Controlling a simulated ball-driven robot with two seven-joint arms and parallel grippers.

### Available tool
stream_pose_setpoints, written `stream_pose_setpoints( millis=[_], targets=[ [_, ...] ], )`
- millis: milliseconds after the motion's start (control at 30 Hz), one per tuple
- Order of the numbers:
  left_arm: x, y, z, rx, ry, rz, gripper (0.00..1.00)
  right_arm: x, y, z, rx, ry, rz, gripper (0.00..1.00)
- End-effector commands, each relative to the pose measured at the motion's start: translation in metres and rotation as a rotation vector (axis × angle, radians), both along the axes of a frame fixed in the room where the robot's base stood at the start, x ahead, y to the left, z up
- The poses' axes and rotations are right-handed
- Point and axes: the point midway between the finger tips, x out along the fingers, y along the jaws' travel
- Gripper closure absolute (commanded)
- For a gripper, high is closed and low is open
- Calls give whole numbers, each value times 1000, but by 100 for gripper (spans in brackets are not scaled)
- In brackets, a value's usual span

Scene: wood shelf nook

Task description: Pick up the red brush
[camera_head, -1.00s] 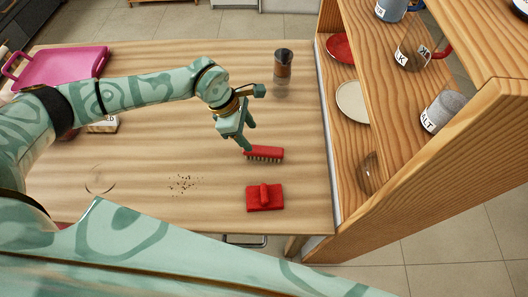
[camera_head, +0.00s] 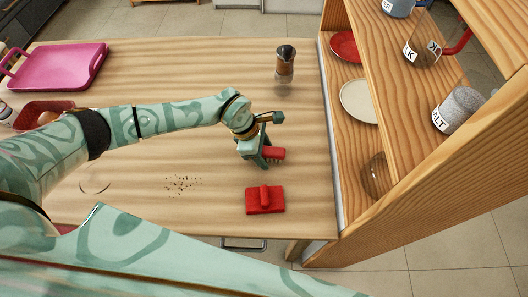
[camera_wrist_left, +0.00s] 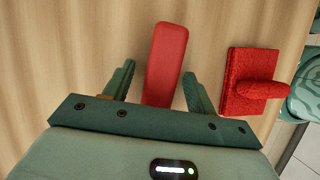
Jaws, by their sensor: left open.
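The red brush (camera_head: 275,153) lies on the wooden table, partly hidden by my left gripper in the head view. In the left wrist view the red brush (camera_wrist_left: 165,62) shows as a long smooth red back, its near end between the two open fingers. My left gripper (camera_head: 264,157) is open, with one finger on each side of the brush; it also shows in the left wrist view (camera_wrist_left: 158,88). The brush appears closer to the right finger. I cannot tell whether either finger touches it. My right gripper is not in view.
A red dustpan-like piece with a handle (camera_head: 265,200) lies close by on the table (camera_head: 150,215), also in the left wrist view (camera_wrist_left: 245,95). Dark crumbs (camera_head: 182,185) lie left of it. A glass jar (camera_head: 285,64), pink tray (camera_head: 60,68) and wooden shelf (camera_head: 430,160) stand around.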

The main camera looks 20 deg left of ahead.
Motion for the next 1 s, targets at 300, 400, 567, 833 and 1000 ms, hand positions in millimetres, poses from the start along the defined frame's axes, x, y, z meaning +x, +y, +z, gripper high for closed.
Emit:
stream_pose_setpoints(
  millis=[300, 400, 567, 833, 1000],
  targets=[
    [0, 0, -3, 0, 0, 0, 44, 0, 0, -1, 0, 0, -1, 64],
    [0, 0, -2, 0, 0, 0, 69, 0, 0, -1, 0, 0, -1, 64],
    [0, 0, -2, 0, 0, 0, 93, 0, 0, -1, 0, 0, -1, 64],
    [0, 0, 0, 0, 0, 0, 93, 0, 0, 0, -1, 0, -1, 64],
    [1, 0, 20, -1, -2, 0, 93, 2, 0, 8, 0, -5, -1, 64]
  ],
)
